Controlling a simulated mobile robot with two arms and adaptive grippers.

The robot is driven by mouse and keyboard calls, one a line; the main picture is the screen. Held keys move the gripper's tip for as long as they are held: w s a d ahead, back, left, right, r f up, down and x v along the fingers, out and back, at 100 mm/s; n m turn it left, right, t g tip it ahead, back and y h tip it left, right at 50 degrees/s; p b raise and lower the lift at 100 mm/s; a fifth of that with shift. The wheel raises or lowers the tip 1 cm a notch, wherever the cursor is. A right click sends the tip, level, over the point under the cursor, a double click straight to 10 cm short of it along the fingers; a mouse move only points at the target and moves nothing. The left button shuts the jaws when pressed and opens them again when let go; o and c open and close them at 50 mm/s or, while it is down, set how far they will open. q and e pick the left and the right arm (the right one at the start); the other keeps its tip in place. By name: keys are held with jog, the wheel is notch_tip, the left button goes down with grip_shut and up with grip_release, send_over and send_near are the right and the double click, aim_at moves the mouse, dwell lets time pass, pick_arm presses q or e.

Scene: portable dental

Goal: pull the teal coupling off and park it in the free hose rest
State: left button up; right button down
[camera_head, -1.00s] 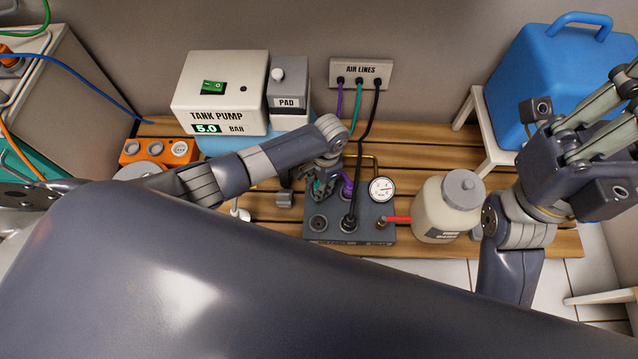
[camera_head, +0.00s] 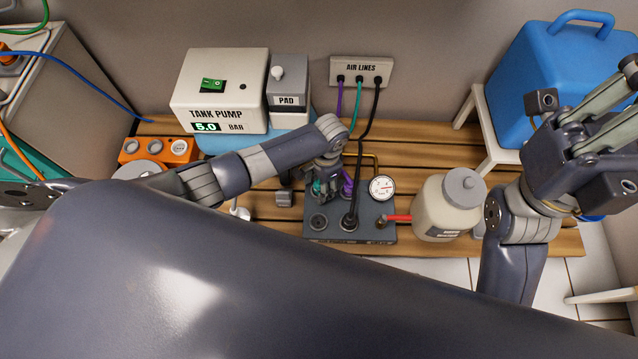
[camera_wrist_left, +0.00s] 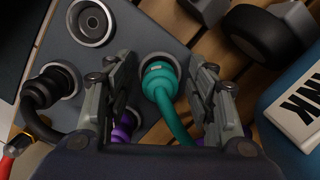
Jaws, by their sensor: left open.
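The teal coupling (camera_wrist_left: 160,75) sits upright on the grey manifold block (camera_head: 378,232), its teal hose curving away. In the head view the coupling (camera_head: 318,188) is partly hidden by my left gripper (camera_head: 326,184). In the left wrist view my left gripper (camera_wrist_left: 166,72) is open, with one finger on each side of the coupling and visible gaps. A black coupling (camera_wrist_left: 52,85) and a purple coupling (camera_wrist_left: 124,125) sit on the same block. An empty round port (camera_wrist_left: 91,22) is in front. My right gripper (camera_head: 606,115) is raised at the right, its fingers apart and empty.
An orange block (camera_head: 128,157) with several round openings stands left; I cannot tell whether it is the hose rest. The tank pump (camera_head: 221,88) stands behind.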

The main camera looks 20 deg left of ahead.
pick_arm(q)
notch_tip(320, 180, up, 12)
jog(key=w, duration=0.1)
jog(key=shift+d, duration=0.45)
jog(key=shift+w+d, duration=0.1)
jog(key=shift+d, duration=0.05)
